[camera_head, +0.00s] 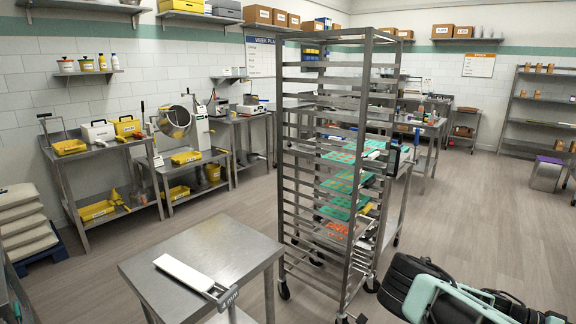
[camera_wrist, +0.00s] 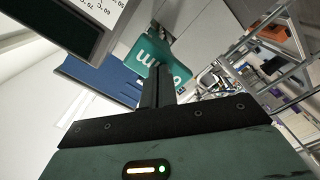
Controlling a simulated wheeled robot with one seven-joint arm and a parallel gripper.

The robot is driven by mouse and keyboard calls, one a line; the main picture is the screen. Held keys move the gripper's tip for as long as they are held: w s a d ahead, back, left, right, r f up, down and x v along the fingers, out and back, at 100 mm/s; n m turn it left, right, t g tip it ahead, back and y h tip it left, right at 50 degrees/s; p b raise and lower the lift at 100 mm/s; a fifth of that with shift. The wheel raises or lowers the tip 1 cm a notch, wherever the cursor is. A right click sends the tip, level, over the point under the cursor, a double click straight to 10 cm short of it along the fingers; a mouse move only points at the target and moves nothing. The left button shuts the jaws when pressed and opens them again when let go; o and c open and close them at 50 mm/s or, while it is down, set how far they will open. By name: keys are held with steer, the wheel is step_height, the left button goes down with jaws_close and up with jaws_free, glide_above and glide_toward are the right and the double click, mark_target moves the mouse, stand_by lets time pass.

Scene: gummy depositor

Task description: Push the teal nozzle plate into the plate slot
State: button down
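The teal nozzle plate (camera_wrist: 148,54) shows in the wrist view just beyond my fingertips, tilted in the picture, with white lettering on its face. My gripper (camera_wrist: 157,72) has its two dark fingers close together, pointing at the plate's lower right part. The fingers look shut, and the fingertips overlap the plate in the picture; I cannot tell whether they touch it. A blue panel (camera_wrist: 88,77) lies behind and left of the plate. The plate slot cannot be made out. In the head view neither my gripper nor the nozzle plate can be made out; my arm fills the lower right.
In the wrist view a dark-framed panel with temperature marks (camera_wrist: 100,18) is close at upper left, and metal shelving (camera_wrist: 262,75) is at right. In the head view a tall steel rack (camera_head: 335,65) holds teal trays; a steel table (camera_head: 225,248) stands before it.

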steer(key=b+x, duration=0.1)
steer(key=x, duration=0.6)
stand_by(2.2)
steer(key=shift+a, duration=0.1)
steer(key=shift+b+v, duration=0.95)
steer(key=shift+v, duration=0.7)
steer(key=b+v, duration=0.6)
steer(key=v, duration=1.2)
